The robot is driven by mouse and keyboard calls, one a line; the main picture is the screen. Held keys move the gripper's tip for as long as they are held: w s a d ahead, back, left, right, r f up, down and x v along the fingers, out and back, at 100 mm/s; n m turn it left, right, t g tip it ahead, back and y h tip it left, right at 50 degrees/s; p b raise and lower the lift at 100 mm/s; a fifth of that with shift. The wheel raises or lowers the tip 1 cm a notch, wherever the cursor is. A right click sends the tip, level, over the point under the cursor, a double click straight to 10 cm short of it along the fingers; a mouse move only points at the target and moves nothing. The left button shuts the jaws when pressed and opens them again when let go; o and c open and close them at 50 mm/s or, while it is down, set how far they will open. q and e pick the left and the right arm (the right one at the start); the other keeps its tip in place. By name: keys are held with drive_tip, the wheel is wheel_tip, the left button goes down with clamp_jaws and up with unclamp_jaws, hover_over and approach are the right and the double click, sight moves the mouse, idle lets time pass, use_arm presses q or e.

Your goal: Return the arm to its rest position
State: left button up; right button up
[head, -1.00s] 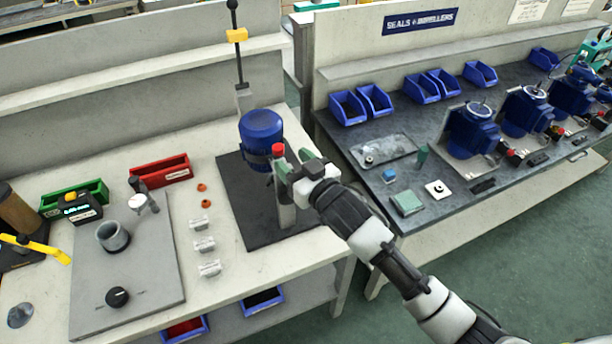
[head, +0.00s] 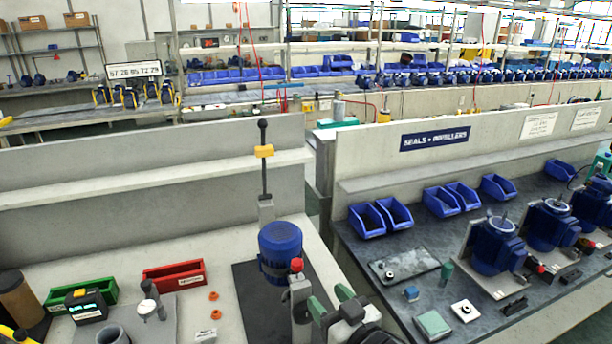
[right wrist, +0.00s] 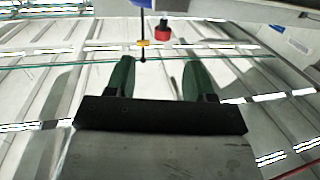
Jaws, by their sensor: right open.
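My right gripper (head: 331,302) is at the bottom of the head view, just right of the grey post with a red top (head: 297,265) that stands by the blue motor (head: 281,250). Its two green fingers are apart. In the right wrist view the open gripper (right wrist: 158,75) has nothing between its fingertips. The red top (right wrist: 162,33) shows beyond the fingers there, apart from them. Most of my right arm is below the head view's edge. My left gripper is not in view.
A dark mat (head: 262,310) lies under the motor. A lever with a yellow block (head: 264,151) rises behind it. Red (head: 174,276) and green (head: 80,294) bins stand at left. The right bench (head: 385,252) holds blue bins, motors and small parts. A gap separates the benches.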

drive_tip(key=s+d+f+m+g+h, duration=0.1)
drive_tip(key=s+d+f+g+h, duration=0.3)
drive_tip(key=s, duration=0.5)
drive_tip(key=s+d+f+m+g+h, duration=0.2)
drive_tip(key=s+d+f+g, duration=0.3)
drive_tip(key=s, duration=0.4)
drive_tip(key=s+d+f+m+g+h, duration=0.1)
drive_tip(key=s+d+f+g+h, duration=0.2)
drive_tip(key=s+d, duration=0.45)
drive_tip(key=s+a+f+g+b, duration=0.1)
drive_tip(key=s+f, duration=0.1)
drive_tip(key=f, duration=1.3)
drive_tip(key=s+a+f, duration=0.1)
drive_tip(key=f, duration=1.4)
drive_tip(key=s+d+f+g, duration=0.1)
drive_tip(key=s+d+f, duration=0.2)
drive_tip(key=s+f, duration=1.1)
drive_tip(key=shift+s+f+n+b, duration=0.3)
drive_tip(key=shift+s+f+b, duration=0.1)
drive_tip(key=shift+s, duration=0.45)
